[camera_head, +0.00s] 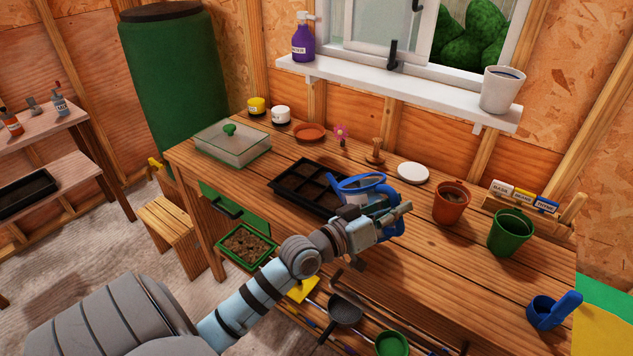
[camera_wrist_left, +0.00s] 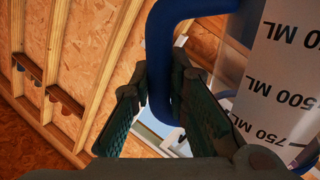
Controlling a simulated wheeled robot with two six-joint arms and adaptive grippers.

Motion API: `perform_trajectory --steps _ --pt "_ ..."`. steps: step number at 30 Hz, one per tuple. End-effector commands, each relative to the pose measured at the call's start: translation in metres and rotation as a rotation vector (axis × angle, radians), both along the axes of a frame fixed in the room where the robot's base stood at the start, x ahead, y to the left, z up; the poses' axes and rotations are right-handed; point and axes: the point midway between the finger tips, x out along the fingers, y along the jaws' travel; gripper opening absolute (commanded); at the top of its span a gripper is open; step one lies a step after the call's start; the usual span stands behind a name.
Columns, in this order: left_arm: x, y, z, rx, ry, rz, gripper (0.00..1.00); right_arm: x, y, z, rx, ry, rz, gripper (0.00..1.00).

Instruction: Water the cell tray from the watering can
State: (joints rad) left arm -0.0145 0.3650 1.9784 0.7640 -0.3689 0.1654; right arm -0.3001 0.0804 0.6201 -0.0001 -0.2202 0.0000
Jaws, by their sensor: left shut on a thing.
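The black cell tray (camera_head: 291,193) lies on the workbench, with dark soil in its cells. The watering can (camera_head: 352,196) is a see-through jug with a blue rim and handle, at the right end of the tray and partly over it. My left gripper (camera_head: 398,214) is shut on its blue handle. In the left wrist view, the fingers (camera_wrist_left: 160,115) are around the blue handle (camera_wrist_left: 167,65), and the can's ML marks (camera_wrist_left: 285,85) show beside it. I cannot tell its exact tilt or the water level. My right gripper is not in view.
The wooden workbench (camera_head: 450,255) holds a terracotta pot (camera_head: 452,204) and a green pot (camera_head: 511,233) to the right, a white saucer (camera_head: 412,173) behind, and a clear-lidded box (camera_head: 232,146) at left. A blue scoop (camera_head: 552,311) lies near the right edge.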

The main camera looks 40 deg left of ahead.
Motion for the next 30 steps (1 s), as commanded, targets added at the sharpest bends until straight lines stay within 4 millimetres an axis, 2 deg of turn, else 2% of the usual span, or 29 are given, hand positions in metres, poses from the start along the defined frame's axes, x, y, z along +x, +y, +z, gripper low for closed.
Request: perform_trajectory --steps 30 --pt "0.006 0.006 0.012 -0.066 0.012 -0.015 0.00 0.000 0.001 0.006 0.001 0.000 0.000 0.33"
